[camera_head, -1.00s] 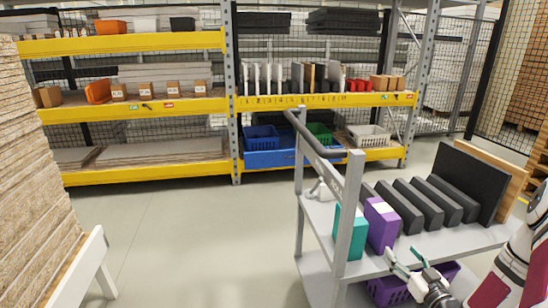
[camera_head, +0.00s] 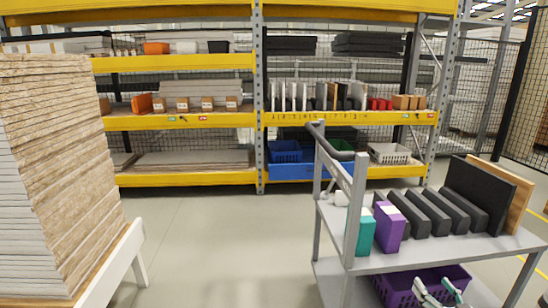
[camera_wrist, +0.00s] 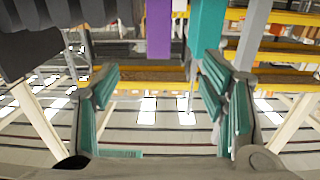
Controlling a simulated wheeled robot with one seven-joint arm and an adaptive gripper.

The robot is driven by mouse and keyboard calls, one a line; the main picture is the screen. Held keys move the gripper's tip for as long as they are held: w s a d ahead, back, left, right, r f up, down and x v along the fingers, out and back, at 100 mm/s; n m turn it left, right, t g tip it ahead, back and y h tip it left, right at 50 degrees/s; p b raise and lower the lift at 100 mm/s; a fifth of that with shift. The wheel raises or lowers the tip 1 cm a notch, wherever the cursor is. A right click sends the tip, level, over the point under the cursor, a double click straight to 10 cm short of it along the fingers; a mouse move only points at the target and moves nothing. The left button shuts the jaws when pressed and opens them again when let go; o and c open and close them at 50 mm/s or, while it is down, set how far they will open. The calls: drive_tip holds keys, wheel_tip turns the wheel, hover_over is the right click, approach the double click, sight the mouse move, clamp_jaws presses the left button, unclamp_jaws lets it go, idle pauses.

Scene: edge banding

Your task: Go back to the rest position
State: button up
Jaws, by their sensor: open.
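My gripper (camera_head: 437,288) is low in the head view, in front of the purple basket at the cart's lower level. In the wrist view its two teal-padded fingers (camera_wrist: 160,78) stand wide apart with nothing between them. A teal box (camera_head: 361,232) and a purple box (camera_head: 389,227) stand on the cart's upper shelf (camera_head: 440,253). In the wrist view the purple box (camera_wrist: 158,30) and the teal box (camera_wrist: 207,28) show at the top edge, beyond the fingers. Most of my arm is out of view.
Several dark blocks (camera_head: 428,212) and a black panel (camera_head: 478,193) fill the cart's upper shelf. A purple basket (camera_head: 400,291) is below. A tall board stack (camera_head: 62,160) stands left. Yellow racking (camera_head: 185,121) runs along the back. The floor (camera_head: 225,245) between is clear.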

drive_tip(key=w+a+r+n+g+h, duration=0.1)
drive_tip(key=w+a+r+g, duration=0.15)
drive_tip(key=r, duration=0.25)
drive_tip(key=w+a+r+n+g, duration=0.1)
drive_tip(key=w+r+g, duration=0.1)
drive_tip(key=r+g, duration=0.25)
drive_tip(key=s+a+r+g+h, duration=0.2)
drive_tip(key=s+a+r+g, duration=0.2)
drive_tip(key=s+a+r, duration=0.45)
drive_tip(key=s+a+r+m+g+y, duration=0.1)
drive_tip(key=s+a+r+g, duration=0.3)
drive_tip(key=s, duration=0.7)
drive_tip(key=s+a+r+y, duration=0.1)
drive_tip(key=s+a+r, duration=0.2)
drive_tip(key=s+a, duration=0.55)
drive_tip(key=s+a+r+m+g+y, duration=0.1)
drive_tip(key=s+a+r+g, duration=0.15)
drive_tip(key=s, duration=1.15)
wheel_tip(320, 180, up, 24)
drive_tip(key=t+p, duration=0.3)
drive_tip(key=p, duration=1.9)
drive_tip(key=shift+w+a+f+t, duration=0.2)
drive_tip(key=shift+w+a+t, duration=0.05)
drive_tip(key=shift+t, duration=0.1)
